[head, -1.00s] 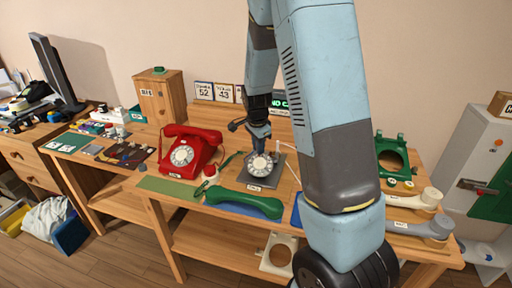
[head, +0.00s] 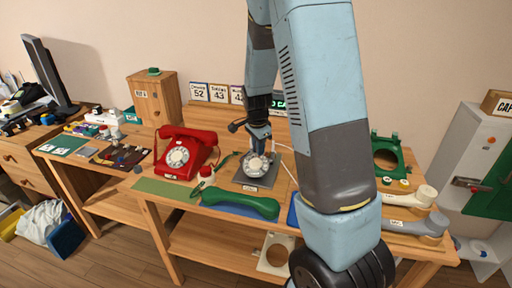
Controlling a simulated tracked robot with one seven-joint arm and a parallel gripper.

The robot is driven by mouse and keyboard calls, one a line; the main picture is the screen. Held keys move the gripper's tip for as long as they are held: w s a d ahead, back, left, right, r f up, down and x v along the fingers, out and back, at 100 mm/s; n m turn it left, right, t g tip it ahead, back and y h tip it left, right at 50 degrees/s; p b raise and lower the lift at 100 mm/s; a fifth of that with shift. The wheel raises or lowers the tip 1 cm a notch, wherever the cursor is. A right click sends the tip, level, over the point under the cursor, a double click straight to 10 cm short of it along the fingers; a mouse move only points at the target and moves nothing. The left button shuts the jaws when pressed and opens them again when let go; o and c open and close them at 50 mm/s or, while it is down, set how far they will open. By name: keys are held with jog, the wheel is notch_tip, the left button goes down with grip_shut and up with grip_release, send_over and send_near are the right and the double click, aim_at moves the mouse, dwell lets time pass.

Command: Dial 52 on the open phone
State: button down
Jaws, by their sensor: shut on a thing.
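The open phone shows as a bare round white dial (head: 254,167) on a dark grey plate (head: 272,178) with a small label at its front. My gripper (head: 259,150) points down at the back edge of this dial and is shut at it. The fingertips are small and dark here, so the exact finger hole and digit cannot be read. A green handset (head: 240,204) lies in front of the plate on a blue mat. A card reading 52 (head: 199,92) stands against the wall at the back.
A red dial phone (head: 185,152) stands left of the plate. A green phone shell (head: 389,155) and pale and grey handsets (head: 415,228) lie to the right. My arm hides the table's middle right. A wooden cabinet (head: 154,98) stands at the back left.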

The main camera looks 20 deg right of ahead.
jog(key=shift+s+d, duration=0.4)
jog(key=shift+s, duration=0.05)
jog(key=shift+s+d+f, duration=0.15)
jog(key=shift+s+d, duration=0.05)
jog(key=shift+s, duration=0.2)
dwell(0.3)
jog(key=shift+s, duration=0.15)
jog(key=shift+s+f, duration=0.2)
jog(key=shift+s, duration=0.35)
